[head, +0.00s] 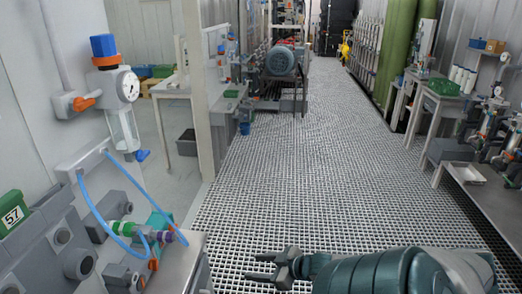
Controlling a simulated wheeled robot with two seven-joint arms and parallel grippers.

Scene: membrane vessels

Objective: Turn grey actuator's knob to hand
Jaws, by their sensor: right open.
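Grey valve or actuator bodies (62,236) are crowded at the lower left of the head view. A small fitting with green and purple rings (124,229) sits beside them, with blue hoses (95,208) looping above it. I cannot tell for sure which part is the grey actuator's knob. My right gripper (257,267) is at the bottom centre, open and empty, pointing left. It is over the grating, to the right of these fittings and apart from them. My left gripper is not in view.
A regulator with a blue knob (103,46) and gauge (128,86) is on the left wall, near an orange handle (84,103). A green tag marked 57 (12,214) is at the left edge. A white post (200,90) stands behind. The grating floor (300,170) is clear in the middle.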

